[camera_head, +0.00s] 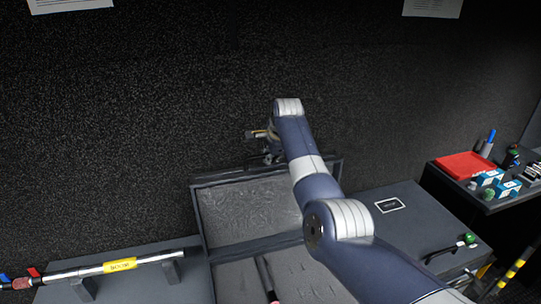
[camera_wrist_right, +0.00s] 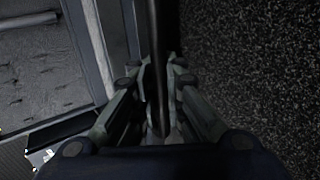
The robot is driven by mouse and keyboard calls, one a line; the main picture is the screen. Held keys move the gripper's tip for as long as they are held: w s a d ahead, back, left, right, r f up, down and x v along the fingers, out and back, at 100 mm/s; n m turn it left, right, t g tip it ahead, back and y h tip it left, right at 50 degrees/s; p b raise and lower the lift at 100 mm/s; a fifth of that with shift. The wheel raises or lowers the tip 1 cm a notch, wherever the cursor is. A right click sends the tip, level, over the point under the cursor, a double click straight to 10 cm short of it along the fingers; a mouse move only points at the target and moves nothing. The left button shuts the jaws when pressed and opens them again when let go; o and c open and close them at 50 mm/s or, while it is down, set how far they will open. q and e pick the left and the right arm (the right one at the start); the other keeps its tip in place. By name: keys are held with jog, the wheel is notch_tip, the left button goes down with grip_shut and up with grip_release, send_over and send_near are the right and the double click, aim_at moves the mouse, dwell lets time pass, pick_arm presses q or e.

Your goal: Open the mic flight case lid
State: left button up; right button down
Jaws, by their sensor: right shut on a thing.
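The mic flight case (camera_head: 232,284) sits at the bottom middle of the head view, with grey foam and a dark rod-like item with a reddish end (camera_head: 265,275) inside. Its lid (camera_head: 245,206) is raised and stands steeply open at the back, its foam-lined inside facing me. My right gripper (camera_head: 270,158) is at the lid's top edge, close to the dark wall. In the right wrist view, the right gripper (camera_wrist_right: 158,85) is shut on a thin dark edge, the lid's rim (camera_wrist_right: 160,40). My right arm covers the lid's right side and part of the case. My left gripper is not in view.
A boom pole (camera_head: 90,270) with a yellow label lies on holders at the left. A grey top with a white card (camera_head: 389,205) is right of the case. A black side surface holds a red tray (camera_head: 464,165) and small blue boxes (camera_head: 489,177). The speckled wall is directly behind the lid.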

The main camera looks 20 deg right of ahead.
jog(key=shift+r, duration=0.25)
jog(key=c, duration=1.7)
grip_release()
jog(key=shift+o, duration=0.2)
jog(key=shift+s, duration=0.1)
jog(key=v, duration=1.2)
